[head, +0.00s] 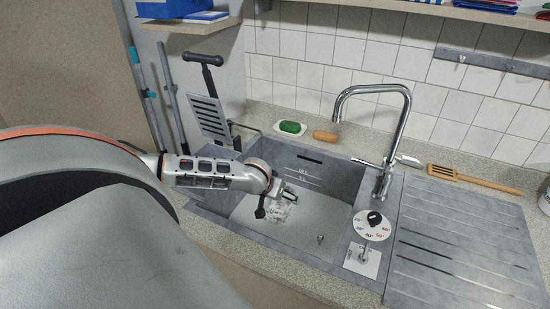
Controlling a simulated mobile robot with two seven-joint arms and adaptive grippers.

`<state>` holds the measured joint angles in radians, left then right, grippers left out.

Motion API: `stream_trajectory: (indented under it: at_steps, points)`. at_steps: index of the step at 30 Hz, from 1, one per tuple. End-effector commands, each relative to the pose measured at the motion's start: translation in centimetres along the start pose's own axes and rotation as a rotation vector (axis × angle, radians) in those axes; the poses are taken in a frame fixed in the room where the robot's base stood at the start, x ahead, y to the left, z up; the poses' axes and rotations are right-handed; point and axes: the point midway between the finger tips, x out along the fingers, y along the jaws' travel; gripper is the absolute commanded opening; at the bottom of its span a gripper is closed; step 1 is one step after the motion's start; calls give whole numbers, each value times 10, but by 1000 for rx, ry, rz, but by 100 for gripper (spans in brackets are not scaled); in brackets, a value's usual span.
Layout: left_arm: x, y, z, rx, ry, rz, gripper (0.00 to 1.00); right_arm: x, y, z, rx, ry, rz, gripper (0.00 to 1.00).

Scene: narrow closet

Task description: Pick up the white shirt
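A small crumpled white cloth (280,212), which looks like the white shirt, lies in the grey sink basin (225,212). My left gripper (276,204) reaches into the basin from the left, right at the cloth. Its dark fingers are spread apart, with the cloth showing between and below them. I cannot tell whether they touch it. The gripper and wrist hide part of the cloth. My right gripper is not in view.
A tall tap (398,125) stands behind the sink's right side. A dial (374,219) and a ribbed draining board (460,245) lie right of the basin. A green soap (290,127), a wooden-handled brush (325,136) and a slotted wooden spatula (475,179) lie along the back counter. Shelves hang above.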

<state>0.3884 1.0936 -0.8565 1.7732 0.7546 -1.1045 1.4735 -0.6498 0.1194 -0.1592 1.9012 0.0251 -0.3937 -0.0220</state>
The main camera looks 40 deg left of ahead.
Motion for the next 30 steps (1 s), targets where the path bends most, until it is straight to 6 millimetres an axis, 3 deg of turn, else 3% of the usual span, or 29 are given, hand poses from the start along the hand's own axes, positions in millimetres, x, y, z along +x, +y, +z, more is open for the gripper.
stream_trajectory:
  at_steps: [3, 6, 24, 30]
  points:
    - [1, 1, 20, 30, -40, -4, 80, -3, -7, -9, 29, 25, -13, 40]
    - [7, 0, 25, 35, -49, -6, 80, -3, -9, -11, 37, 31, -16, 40]
    - [69, 2, 14, 33, -46, -6, 80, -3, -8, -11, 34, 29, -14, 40]
    - [79, 1, 15, 34, -45, -6, 80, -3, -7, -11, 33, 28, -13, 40]
